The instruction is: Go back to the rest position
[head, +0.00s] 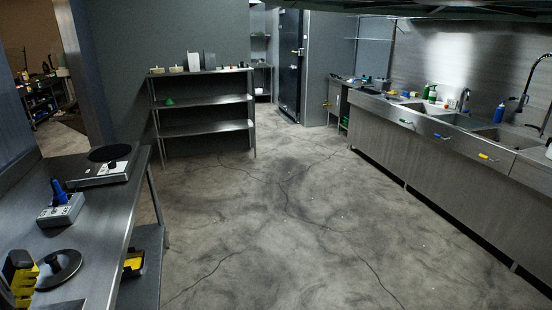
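My gripper is not in the head view, and no part of my arm shows clearly. A griddle (108,153) with a round black plate sits on the far end of the steel table (103,222) at the left. A grey box (61,210) with a blue object (59,189) standing on it is nearer on the same table. A black round disc with a knob (58,269) lies near the table's front. A black and yellow object (20,275) is at the left edge, partly cut off. No marked rest position shows.
A steel shelf unit (205,101) stands at the back. A long counter with sinks (461,120) runs along the right wall. A black and yellow item (134,262) lies on the table's lower shelf. The cracked concrete floor (285,215) between is clear.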

